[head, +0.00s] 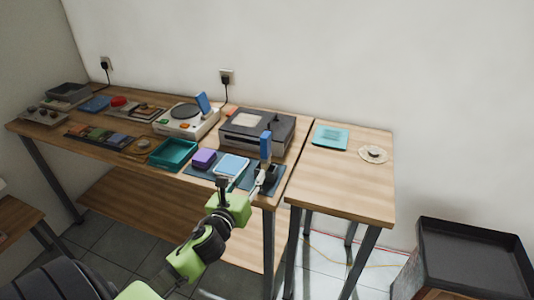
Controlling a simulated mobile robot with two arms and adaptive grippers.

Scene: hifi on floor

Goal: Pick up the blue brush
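A blue upright block with a dark top, which looks like the blue brush (265,145), shows at the front right of the long table. My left gripper (264,173) reaches in from the lower left, and its tips are right at the lower end of this block. The tips are small and overlap with dark parts there, so I cannot tell whether they are closed on it. A dark mat (201,172) lies below. My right gripper is not in view.
A light blue pad (232,166), purple block (204,158) and teal tray (174,153) lie left of the gripper. A dark hi-fi unit (238,134) and white turntable (174,125) stand behind. A side table (340,185) with a teal square (331,137) adjoins right.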

